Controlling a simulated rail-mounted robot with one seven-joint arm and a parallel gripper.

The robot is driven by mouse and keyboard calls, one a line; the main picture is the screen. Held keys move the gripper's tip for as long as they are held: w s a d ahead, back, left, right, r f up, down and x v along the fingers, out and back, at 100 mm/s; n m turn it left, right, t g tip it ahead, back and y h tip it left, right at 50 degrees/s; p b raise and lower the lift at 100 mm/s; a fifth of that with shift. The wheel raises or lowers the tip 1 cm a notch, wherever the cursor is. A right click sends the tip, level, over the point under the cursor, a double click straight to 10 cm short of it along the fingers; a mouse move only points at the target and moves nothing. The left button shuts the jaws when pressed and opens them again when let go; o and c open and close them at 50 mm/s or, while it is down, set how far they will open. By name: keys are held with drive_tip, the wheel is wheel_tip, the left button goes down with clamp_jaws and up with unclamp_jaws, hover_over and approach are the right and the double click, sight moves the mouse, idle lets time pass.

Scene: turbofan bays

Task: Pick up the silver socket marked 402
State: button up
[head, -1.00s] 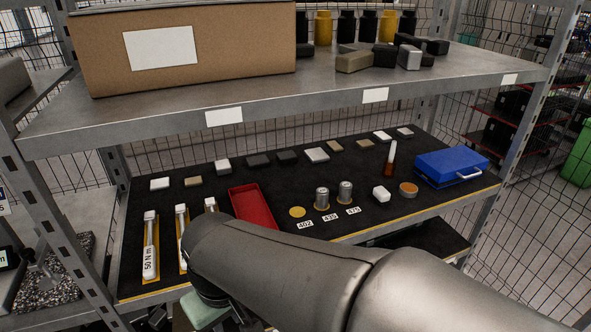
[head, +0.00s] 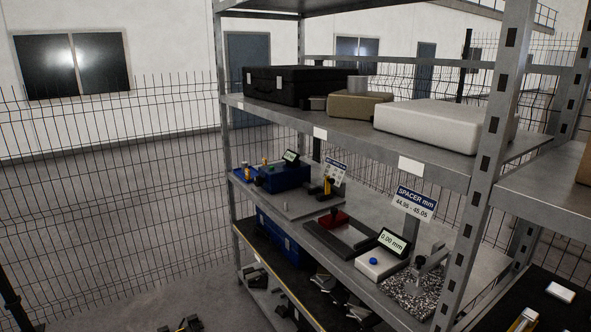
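No silver socket and no 402 label show in the head view now. Only the left end of the black-matted shelf (head: 538,282) is in view at the bottom right corner. A white block (head: 560,292) lies on it, and the top of a wrench handle (head: 524,320) shows at the picture's lower edge. My gripper is out of view, so whether it holds anything cannot be seen.
A left rack bay holds a spacer gauge sign (head: 414,203), a 0.00 mm display (head: 393,243), a granite plate (head: 419,291) and a blue box (head: 284,177). A black case (head: 303,84) and white case (head: 444,122) lie above. Mesh fence (head: 110,190) stands left.

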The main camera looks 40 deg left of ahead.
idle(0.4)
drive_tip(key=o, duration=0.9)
